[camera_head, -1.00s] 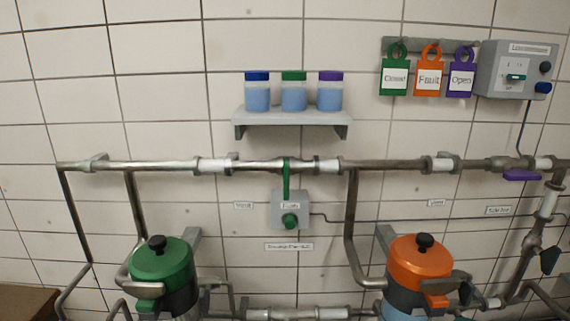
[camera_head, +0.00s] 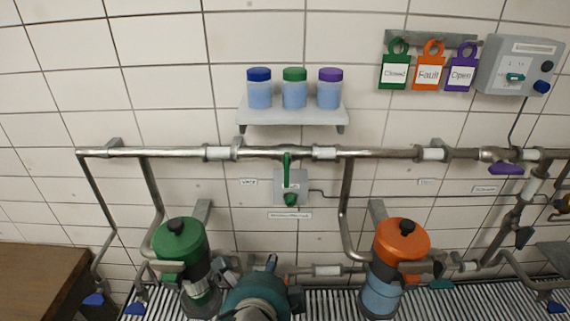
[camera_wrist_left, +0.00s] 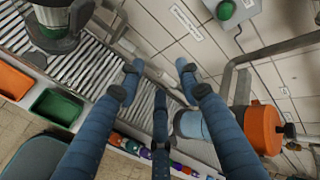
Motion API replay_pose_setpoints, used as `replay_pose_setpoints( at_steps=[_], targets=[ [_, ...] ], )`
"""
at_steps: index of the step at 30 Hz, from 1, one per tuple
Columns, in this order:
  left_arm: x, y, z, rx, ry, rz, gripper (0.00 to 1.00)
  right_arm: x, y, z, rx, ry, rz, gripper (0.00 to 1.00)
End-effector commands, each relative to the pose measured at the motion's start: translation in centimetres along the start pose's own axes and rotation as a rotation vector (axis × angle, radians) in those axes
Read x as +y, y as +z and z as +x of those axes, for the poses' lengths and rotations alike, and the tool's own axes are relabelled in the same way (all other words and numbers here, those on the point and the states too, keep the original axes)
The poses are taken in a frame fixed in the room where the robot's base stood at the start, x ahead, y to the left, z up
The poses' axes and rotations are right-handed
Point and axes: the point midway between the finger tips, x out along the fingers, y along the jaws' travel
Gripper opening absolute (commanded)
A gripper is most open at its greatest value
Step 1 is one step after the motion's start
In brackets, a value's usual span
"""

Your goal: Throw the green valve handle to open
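The green valve handle (camera_head: 287,168) hangs straight down from the horizontal steel pipe (camera_head: 180,152) in the middle of the head view, across the pipe's line. Its lower end overlaps a grey box with a green knob (camera_head: 290,199). That knob also shows at the top of the left wrist view (camera_wrist_left: 226,10); I cannot make out the handle there. My left gripper (camera_head: 260,270) is at the bottom centre of the head view, below the handle and apart from it. In the wrist view, its blue fingers (camera_wrist_left: 160,76) are spread and empty. My right gripper is not in view.
A green-lidded vessel (camera_head: 180,245) and an orange-lidded vessel (camera_head: 402,241) flank my left gripper. A shelf (camera_head: 292,115) with jars is above the handle. A purple handle (camera_head: 506,169) is at right.

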Motion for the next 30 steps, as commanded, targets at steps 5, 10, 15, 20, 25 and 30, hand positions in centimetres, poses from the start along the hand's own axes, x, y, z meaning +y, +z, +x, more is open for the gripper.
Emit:
replay_pose_setpoints(
  at_steps=[5,10,15,20,25,30],
  targets=[
    [-8.2,-0.5,-2.3,-0.190,-0.240,0.617,0.35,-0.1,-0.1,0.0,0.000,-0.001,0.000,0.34],
    [-12.7,0.0,-4.3,-0.428,-0.354,1.046,0.35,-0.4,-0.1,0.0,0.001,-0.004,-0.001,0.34],
    [-14.5,0.5,-5.3,-0.568,-0.386,1.241,0.35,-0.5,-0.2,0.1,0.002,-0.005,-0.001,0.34],
    [-14.8,0.5,-5.0,-0.590,-0.392,1.271,0.35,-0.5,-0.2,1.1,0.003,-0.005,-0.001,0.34],
    [-15.1,0.5,-4.0,-0.587,-0.398,1.266,0.35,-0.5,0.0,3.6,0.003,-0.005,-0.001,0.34],
    [-15.5,0.7,-3.2,-0.586,-0.400,1.265,0.35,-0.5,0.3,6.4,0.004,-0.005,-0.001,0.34]
  ],
)
